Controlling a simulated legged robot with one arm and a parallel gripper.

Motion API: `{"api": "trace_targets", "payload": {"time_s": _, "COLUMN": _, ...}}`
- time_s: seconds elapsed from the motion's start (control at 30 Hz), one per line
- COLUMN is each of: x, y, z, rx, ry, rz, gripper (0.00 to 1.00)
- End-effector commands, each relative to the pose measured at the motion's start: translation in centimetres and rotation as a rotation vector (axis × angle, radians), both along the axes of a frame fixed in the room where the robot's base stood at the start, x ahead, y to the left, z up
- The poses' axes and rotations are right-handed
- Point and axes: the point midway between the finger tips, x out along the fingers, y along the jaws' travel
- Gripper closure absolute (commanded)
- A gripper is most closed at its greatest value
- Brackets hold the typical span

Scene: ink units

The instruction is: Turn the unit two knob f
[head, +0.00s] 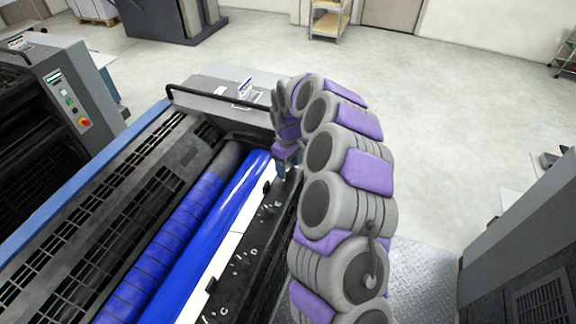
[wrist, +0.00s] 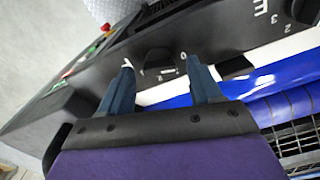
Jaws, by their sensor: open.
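My gripper (wrist: 160,76) is open, its two dark blue fingers pointing at a black panel in the wrist view. A dark knob (wrist: 157,60) shows just past and between the fingertips, with small white marks around it. I cannot tell whether the fingers touch it, and its letter is not readable. In the head view my gripper (head: 285,168) reaches down at the far end of the black knob panel (head: 262,232), beside the blue roller. White letters and numbers run along this panel. Which knob is f cannot be told.
The shiny blue roller (head: 222,217) lies left of the panel, with a ribbed blue roller (head: 170,242) beyond it. Another machine (head: 75,100) with buttons stands at upper left. A grey cabinet (head: 530,250) stands at right. Open floor (head: 440,110) lies beyond.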

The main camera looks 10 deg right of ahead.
Motion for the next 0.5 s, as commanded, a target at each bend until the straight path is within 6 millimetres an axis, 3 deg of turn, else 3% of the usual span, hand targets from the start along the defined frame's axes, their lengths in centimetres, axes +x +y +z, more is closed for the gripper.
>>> {"api": "trace_targets", "payload": {"time_s": 0.27, "x": 0.01, "y": 0.01, "z": -0.14, "rx": 0.0, "ry": 0.0, "rz": 0.0, "gripper": 0.36}}
{"api": "trace_targets", "payload": {"time_s": 0.5, "x": 0.02, "y": 0.01, "z": -0.13, "rx": 0.001, "ry": -0.001, "rz": 0.0, "gripper": 0.57}}
